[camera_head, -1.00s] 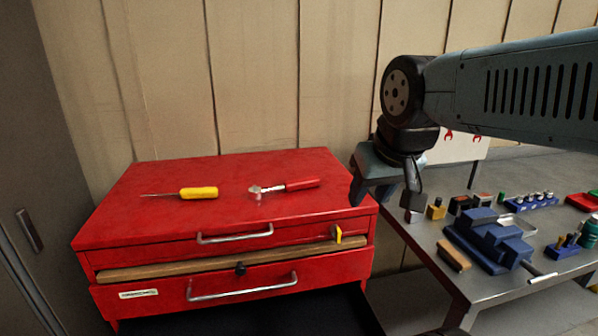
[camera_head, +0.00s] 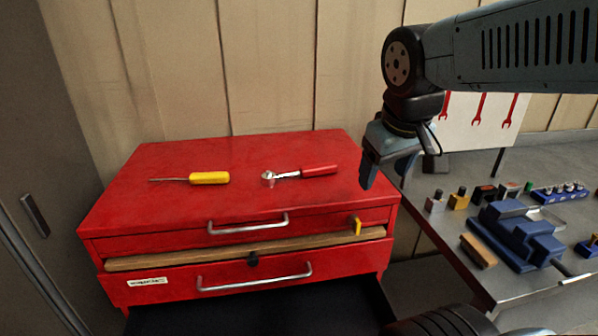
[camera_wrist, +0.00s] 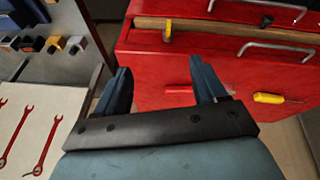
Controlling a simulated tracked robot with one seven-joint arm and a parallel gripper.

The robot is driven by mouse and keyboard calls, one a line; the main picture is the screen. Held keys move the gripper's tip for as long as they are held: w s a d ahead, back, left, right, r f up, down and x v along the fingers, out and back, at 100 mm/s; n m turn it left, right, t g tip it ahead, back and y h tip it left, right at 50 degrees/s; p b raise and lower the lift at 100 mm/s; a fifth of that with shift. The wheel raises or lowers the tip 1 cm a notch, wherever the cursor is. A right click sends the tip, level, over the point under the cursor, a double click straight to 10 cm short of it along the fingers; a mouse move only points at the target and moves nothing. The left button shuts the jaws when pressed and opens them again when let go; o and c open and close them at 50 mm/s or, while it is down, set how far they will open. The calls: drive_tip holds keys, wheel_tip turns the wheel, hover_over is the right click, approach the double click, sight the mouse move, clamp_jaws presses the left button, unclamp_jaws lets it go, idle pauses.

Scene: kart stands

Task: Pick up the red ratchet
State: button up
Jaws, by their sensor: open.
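The red ratchet (camera_head: 318,170) lies flat on the red tool chest's top (camera_head: 150,215), its silver head to the left and its red handle to the right. My gripper (camera_head: 385,178) is open and empty, above and to the right of the ratchet, near the chest's right edge. In the wrist view the two blue fingers (camera_wrist: 160,76) are spread apart. The red handle (camera_wrist: 178,90) shows between them, apart from both, and the ratchet's head is hidden there behind the right finger.
A yellow screwdriver (camera_head: 209,178) lies left of the ratchet. The chest has metal drawer handles (camera_head: 248,228) in front. A grey workbench (camera_head: 450,235) with a blue vise (camera_head: 515,235) and small parts stands at right. A wood-panelled wall is behind.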

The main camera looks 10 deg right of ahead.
drive_tip(key=w+a+f+n+h, duration=0.1)
drive_tip(key=w+a+n+h, duration=0.2)
drive_tip(key=n, duration=0.3)
drive_tip(key=w+a+f+n+h, duration=0.1)
drive_tip(key=w+a+n+h, duration=0.2)
drive_tip(key=w+a+n, duration=0.2)
drive_tip(key=w+a+f+n+h, duration=0.2)
drive_tip(key=w+a+n+h, duration=0.1)
drive_tip(key=w+a+n, duration=0.2)
drive_tip(key=shift+a+n, duration=0.6)
drive_tip(key=shift+n, duration=0.2)
drive_tip(key=a+n+t, duration=0.1)
drive_tip(key=a, duration=0.1)
drive_tip(key=w+a+f+n+t+h, duration=0.1)
drive_tip(key=a, duration=0.1)
drive_tip(key=w+a+n, duration=0.1)
drive_tip(key=a+n, duration=0.1)
drive_tip(key=a, duration=0.1)
drive_tip(key=shift+a+f+t+h, duration=0.1)
drive_tip(key=shift+f+t+h, duration=0.1)
drive_tip(key=shift+t+h, duration=0.15)
drive_tip(key=shift+w+f, duration=0.1)
approach(304, 169)
drive_tip(key=x, duration=0.4)
drive_tip(key=shift+w, duration=0.15)
drive_tip(key=shift+x, duration=2.65)
